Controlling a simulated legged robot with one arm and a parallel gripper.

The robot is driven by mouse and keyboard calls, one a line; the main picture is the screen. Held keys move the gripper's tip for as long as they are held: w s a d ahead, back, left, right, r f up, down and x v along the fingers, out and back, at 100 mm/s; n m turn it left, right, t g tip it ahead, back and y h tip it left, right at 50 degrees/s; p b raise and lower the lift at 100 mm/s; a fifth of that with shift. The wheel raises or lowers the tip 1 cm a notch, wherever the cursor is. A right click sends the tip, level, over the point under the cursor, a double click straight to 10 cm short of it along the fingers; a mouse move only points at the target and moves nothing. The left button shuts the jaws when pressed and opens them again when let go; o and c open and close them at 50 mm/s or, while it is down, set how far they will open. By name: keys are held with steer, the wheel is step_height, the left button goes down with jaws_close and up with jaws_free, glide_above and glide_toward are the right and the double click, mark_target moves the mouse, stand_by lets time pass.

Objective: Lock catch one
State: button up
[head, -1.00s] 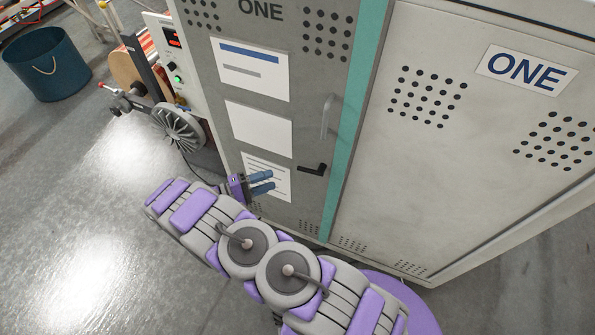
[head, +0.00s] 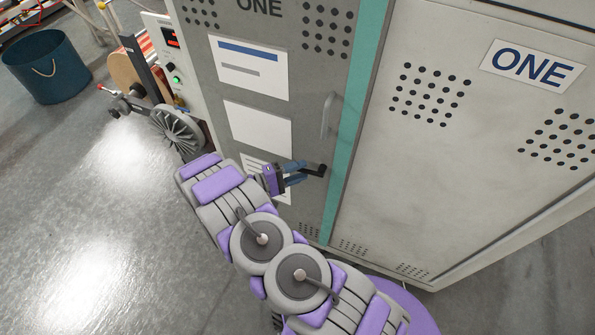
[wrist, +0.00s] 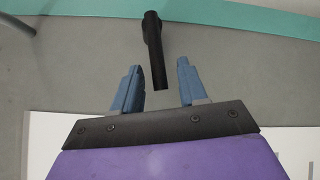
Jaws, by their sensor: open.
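The catch is a small black lever (head: 316,169) on the grey door of the cabinet marked ONE (head: 300,110), close to the teal edge strip. In the wrist view the black lever (wrist: 152,48) points toward me, with its free end just between the tips of my gripper. My gripper (head: 298,172) is open, with its blue fingers (wrist: 160,80) apart on either side of the lever's end. Neither finger clearly touches it. In the head view the fingers partly cover the lever's left end.
A grey pull handle (head: 331,115) stands out from the door above the lever. White paper sheets (head: 258,128) are on the door. A spoked wheel (head: 177,131) and a control panel (head: 172,72) are at left. The floor at left is clear, with a blue bin (head: 48,66) farther back.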

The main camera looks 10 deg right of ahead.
jaws_close()
